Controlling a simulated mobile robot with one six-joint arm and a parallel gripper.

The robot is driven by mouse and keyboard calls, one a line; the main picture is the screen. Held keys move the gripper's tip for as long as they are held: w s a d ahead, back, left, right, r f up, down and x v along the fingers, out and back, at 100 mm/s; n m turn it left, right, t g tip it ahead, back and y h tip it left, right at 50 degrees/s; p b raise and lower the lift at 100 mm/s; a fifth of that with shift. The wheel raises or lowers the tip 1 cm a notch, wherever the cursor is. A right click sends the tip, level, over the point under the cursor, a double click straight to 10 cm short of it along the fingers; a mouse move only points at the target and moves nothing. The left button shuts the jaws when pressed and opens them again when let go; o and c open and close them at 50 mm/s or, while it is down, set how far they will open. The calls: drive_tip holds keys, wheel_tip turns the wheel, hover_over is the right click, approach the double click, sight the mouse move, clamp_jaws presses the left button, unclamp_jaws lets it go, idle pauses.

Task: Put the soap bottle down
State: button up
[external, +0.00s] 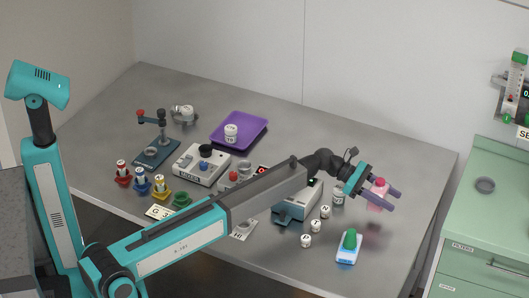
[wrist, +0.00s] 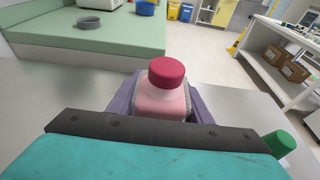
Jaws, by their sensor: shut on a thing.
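The soap bottle (external: 379,186), pink with a red cap, is between the purple fingers of my gripper (external: 388,200) at the right part of the grey table. My gripper is shut on it. In the wrist view the bottle (wrist: 165,95) stands between the two fingers with its cap up; its lower part is hidden. In the external view a dark reddish patch on the tabletop lies below it, and the bottle appears held above the surface.
Small white lettered jars (external: 315,226) stand to the left. A purple tray (external: 238,131) is farther back. The table's right end (external: 425,185) is clear; a green cabinet (external: 490,215) stands beyond.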

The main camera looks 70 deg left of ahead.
drive_tip(key=shift+f, duration=0.1)
drive_tip(key=shift+f, duration=1.75)
drive_tip(key=shift+f, duration=0.15)
drive_tip(key=o, duration=1.4)
drive_tip(key=shift+c, duration=0.2)
drive_tip(key=shift+s, duration=0.1)
drive_tip(key=v, duration=1.2)
drive_tip(key=shift+b, duration=0.4)
